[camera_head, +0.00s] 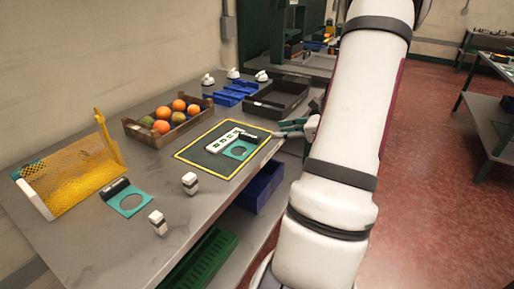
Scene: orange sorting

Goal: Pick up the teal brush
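Two flat teal pieces, each with a round opening and a dark strip along one edge, look like brushes. One teal brush (130,208) lies on the bare grey table at the front left. The other teal piece (251,150) lies on the dark, yellow-edged mat (198,152), beside a white block with dark squares (222,141). My gripper (279,128) is at the right edge of the table, just right of the mat. Its two dark fingers point left and look apart, with nothing seen between them. My arm covers the area to the right.
A crate of oranges and other fruit (146,136) stands behind the mat. A yellow mesh holder (75,175) stands at the left. Blue trays (232,94) and a black tray (273,108) are at the back.

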